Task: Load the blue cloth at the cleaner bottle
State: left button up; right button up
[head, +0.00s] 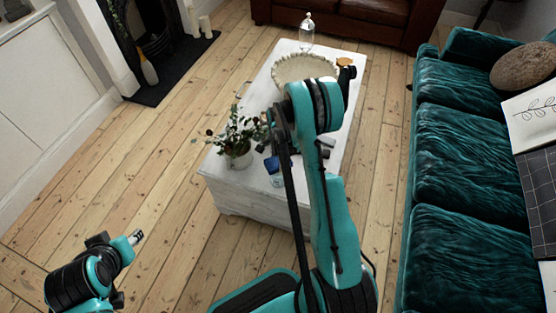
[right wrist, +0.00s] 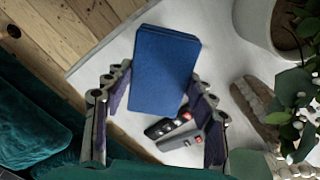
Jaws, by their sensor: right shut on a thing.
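The blue cloth (right wrist: 165,70) shows as a folded, flat-sided block in the right wrist view. My right gripper (right wrist: 160,95) has its fingers on either side of it and is shut on it. In the head view my right arm hides most of this gripper (head: 287,148). A small blue patch (head: 272,165) shows beside it, above a pale, see-through shape; I cannot tell whether it is the cloth or part of a bottle. A clear bottle-like thing (head: 306,30) stands at the table's far end. My left gripper (head: 136,237) is at lower left, its fingers unclear.
A green sofa (head: 455,180) stands on the right. The floor at left is clear.

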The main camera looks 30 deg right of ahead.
aim_at(278, 161)
jog(key=shift+f, duration=0.45)
dwell(0.6)
jog(key=shift+f+b, duration=0.1)
jog(key=shift+b, duration=0.4)
dwell(0.9)
jog(key=shift+r+p, duration=2)
jog(key=shift+r, duration=1.55)
